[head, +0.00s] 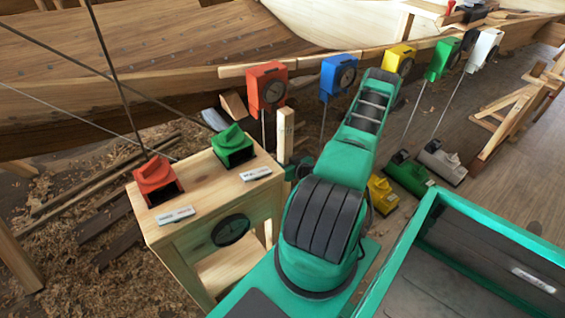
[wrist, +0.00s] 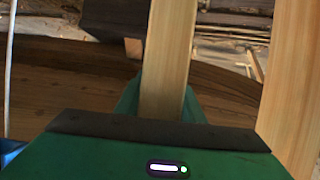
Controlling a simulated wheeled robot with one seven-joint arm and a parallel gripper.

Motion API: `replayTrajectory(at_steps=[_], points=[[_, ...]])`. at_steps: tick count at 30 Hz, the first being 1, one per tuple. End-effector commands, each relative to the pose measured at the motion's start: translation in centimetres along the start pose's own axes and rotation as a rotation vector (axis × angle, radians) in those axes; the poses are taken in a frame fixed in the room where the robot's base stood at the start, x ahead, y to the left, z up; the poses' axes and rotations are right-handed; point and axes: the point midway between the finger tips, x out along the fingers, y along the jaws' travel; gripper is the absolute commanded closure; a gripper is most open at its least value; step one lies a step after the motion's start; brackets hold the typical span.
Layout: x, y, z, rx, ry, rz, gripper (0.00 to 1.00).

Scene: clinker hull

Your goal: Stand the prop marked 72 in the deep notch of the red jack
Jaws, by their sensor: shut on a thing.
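My gripper (head: 294,170), partly hidden behind my arm in the head view, is shut on an upright pale wooden prop (head: 285,132). In the wrist view the prop (wrist: 166,60) rises between the green fingers, across a dark pad. No 72 can be read on it. A red block (head: 157,178) with a sloped top and a dark opening sits at the near left of the wooden bench (head: 205,185), left of my gripper. A red box (head: 266,84) with a round dial stands on a thin rod behind the prop. The notches cannot be made out.
A green block (head: 232,143) sits on the bench, with white labels in front of both blocks. Blue (head: 338,76), yellow (head: 398,58) and other dial boxes stand behind my arm. A teal-rimmed tray (head: 420,222) is at right. Cords cross the left side.

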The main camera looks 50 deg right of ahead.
Motion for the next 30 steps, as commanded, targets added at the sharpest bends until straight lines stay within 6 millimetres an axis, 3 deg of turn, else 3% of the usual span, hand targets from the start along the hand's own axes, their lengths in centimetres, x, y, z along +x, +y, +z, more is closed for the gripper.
replayTrajectory(at_steps=[30], points=[[5.3, 0.1, -2.2, 0.000, 0.004, 0.002, 1.00]])
